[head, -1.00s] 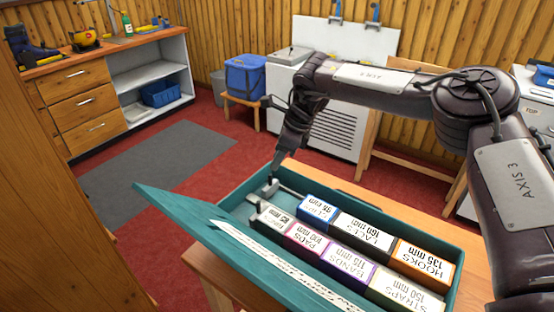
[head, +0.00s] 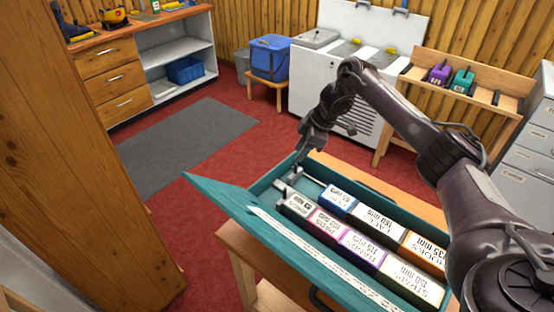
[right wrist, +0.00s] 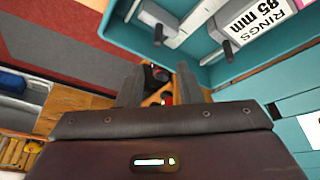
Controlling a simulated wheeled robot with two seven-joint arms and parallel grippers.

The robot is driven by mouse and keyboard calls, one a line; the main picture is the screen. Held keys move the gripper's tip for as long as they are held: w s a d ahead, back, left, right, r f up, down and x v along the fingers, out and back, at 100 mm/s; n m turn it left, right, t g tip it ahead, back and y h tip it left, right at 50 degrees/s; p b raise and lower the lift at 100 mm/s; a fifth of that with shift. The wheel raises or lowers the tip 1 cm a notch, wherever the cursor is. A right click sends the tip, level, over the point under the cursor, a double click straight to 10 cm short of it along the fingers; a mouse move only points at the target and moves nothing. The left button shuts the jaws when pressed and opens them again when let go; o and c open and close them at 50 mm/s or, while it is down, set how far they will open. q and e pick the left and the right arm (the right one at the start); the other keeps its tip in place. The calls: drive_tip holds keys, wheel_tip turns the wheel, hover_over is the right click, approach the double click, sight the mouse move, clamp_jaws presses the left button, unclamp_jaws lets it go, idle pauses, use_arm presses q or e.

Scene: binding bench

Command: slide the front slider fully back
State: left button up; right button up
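A teal case (head: 231,203) lies on the wooden bench with its lid tipped open towards me. In its left end are two light grey sliders with dark pegs. The front slider (right wrist: 220,27) stands against the front-row box marked RINGS 85 mm (right wrist: 254,18). The rear slider (right wrist: 152,14) stands apart from its row, with a bare rail beside it. My right gripper (right wrist: 159,88) is open and empty, pointing down at the case's left end. In the head view its fingertips (head: 296,166) are by the rear slider; contact cannot be told. My left gripper is not in view.
Several labelled boxes (head: 378,226) fill two rows in the case. A wooden post (head: 75,160) stands close at left. A wooden rack (head: 465,75) with purple and teal items stands behind at right.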

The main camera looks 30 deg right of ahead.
sight(296, 164)
drive_tip(key=f+m+b, duration=0.1)
drive_tip(key=f+b, duration=0.1)
drive_tip(key=f, duration=0.1)
drive_tip(key=f+m+b, duration=0.1)
drive_tip(key=f, duration=0.1)
drive_tip(key=shift+w+a+f+m, duration=0.1)
drive_tip(key=shift+w+f+m, duration=0.1)
drive_tip(key=shift+w+m, duration=0.15)
drive_tip(key=shift+w+a+f+p, duration=0.1)
drive_tip(key=shift+w+f+p, duration=0.15)
drive_tip(key=shift+p, duration=0.1)
drive_tip(key=shift+a+f, duration=0.15)
drive_tip(key=shift+f, duration=0.4)
clamp_jaws()
drive_tip(key=shift+a, duration=0.1)
